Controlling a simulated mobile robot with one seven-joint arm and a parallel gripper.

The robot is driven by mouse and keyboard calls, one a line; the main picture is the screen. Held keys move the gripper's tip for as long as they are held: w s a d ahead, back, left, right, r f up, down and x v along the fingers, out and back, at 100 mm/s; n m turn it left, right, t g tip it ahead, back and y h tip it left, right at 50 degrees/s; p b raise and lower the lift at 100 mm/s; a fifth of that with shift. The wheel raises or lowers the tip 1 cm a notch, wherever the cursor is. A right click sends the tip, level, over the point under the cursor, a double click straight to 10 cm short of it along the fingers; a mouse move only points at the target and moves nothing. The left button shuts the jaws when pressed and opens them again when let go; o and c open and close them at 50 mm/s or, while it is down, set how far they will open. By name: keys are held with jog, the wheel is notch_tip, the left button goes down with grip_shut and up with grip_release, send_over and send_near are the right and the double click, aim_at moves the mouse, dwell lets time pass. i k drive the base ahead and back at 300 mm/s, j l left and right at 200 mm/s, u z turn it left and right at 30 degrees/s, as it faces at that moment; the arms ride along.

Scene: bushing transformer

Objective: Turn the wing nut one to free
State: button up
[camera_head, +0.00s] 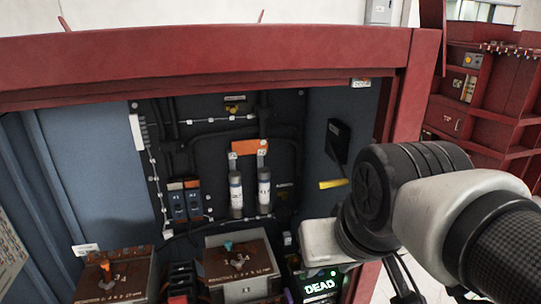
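No part is clearly marked as wing nut one. Two small knobs stand on brown-topped boxes in the lower part of the red cabinet: an orange knob (105,266) at left and a teal knob (228,246) at centre. I cannot tell whether either is a wing nut. My arm comes in from the right. The pale end of my gripper (322,240) is right of the teal knob and apart from it in the picture. My gripper's fingers do not show, so its opening is hidden.
The red cabinet frame (200,55) edges the opening above and at right. Two pale cylinders (264,190) stand on the back panel, with blue modules (186,203) to their left. A display (320,286) reading "DEAD" is below my gripper. Red shelving (490,100) stands behind at right.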

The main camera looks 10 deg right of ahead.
aim_at(108, 286)
jog(key=l+z, duration=0.25)
jog(key=k+u, duration=0.2)
jog(key=u, duration=0.3)
jog(key=k+j+u, duration=0.1)
jog(key=u, duration=0.4)
jog(key=k+j+u, duration=0.15)
jog(key=u, duration=0.35)
jog(key=i+j+u, duration=0.3)
jog(key=j, duration=0.15)
jog(key=i+j+u, duration=0.35)
jog(key=k+j, duration=0.1)
